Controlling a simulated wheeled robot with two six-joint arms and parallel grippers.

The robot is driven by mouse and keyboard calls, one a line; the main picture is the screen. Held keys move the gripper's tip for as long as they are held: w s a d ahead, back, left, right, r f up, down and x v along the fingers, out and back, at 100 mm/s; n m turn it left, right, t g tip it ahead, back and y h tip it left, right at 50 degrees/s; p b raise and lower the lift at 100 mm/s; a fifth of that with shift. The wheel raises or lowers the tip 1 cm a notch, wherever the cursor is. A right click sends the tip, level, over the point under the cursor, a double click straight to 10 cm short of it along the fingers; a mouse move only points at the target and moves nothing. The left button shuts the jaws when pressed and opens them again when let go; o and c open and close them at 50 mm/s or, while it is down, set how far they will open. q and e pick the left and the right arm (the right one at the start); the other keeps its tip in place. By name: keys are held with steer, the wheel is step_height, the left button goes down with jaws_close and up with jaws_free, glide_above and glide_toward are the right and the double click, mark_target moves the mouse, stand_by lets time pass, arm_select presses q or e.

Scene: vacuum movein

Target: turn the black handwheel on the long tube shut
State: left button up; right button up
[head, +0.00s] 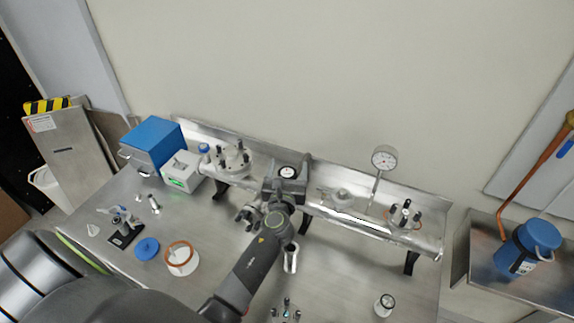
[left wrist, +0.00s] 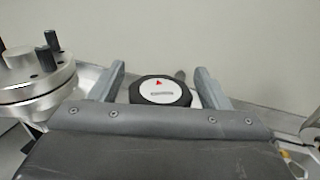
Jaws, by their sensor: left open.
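The black handwheel (head: 288,172) has a white label on its round top. It sits at the middle of the long metal tube (head: 366,218), which runs along the back of the steel bench. My left gripper (head: 287,184) is open with a finger on each side of the handwheel; in the left wrist view (left wrist: 162,84) a gap shows on both sides. My gripper body hides the handwheel's lower part. My right gripper is not in view.
A bolted flange (head: 234,158) stands left of the handwheel, and a dial gauge (head: 384,158) rises from the tube to the right. A blue box (head: 151,139), a white device (head: 183,170) and a copper ring (head: 179,254) stand on the left of the bench.

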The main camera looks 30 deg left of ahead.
arm_select(q)
steer(key=shift+s, duration=0.1)
steer(key=shift+c, duration=0.2)
steer(key=c, duration=0.9)
steer(key=shift+r+h, duration=0.1)
steer(key=shift+h, duration=0.2)
